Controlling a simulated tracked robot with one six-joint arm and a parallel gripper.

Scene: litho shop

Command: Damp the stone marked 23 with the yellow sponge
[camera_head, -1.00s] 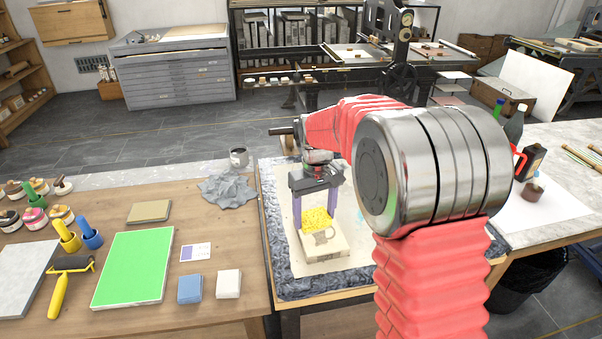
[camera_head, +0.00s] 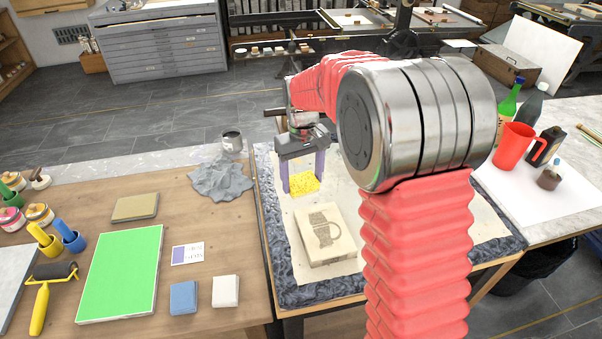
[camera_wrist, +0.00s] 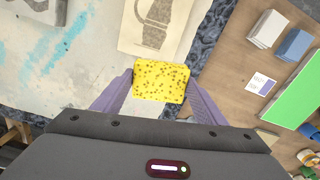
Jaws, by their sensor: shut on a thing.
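My gripper (camera_head: 303,182) is shut on the yellow sponge (camera_head: 305,186), with a purple finger on either side of it. In the wrist view the sponge (camera_wrist: 161,81) sits between the fingertips. A pale stone (camera_head: 340,252) with a grey mug drawing lies flat on the marbled bed, nearer to me than the sponge. In the wrist view the stone (camera_wrist: 190,12) shows just past the sponge, cut by the top edge. I cannot read a number on it. The sponge is beyond the stone's far edge, not over the drawing; its exact height is unclear.
Left on the wooden bench are a green board (camera_head: 122,275), a blue block (camera_head: 184,296), a white block (camera_head: 226,291), a grey cloth (camera_head: 220,181) and a tin (camera_head: 231,142). A red jug (camera_head: 513,148) and bottles stand on the right table.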

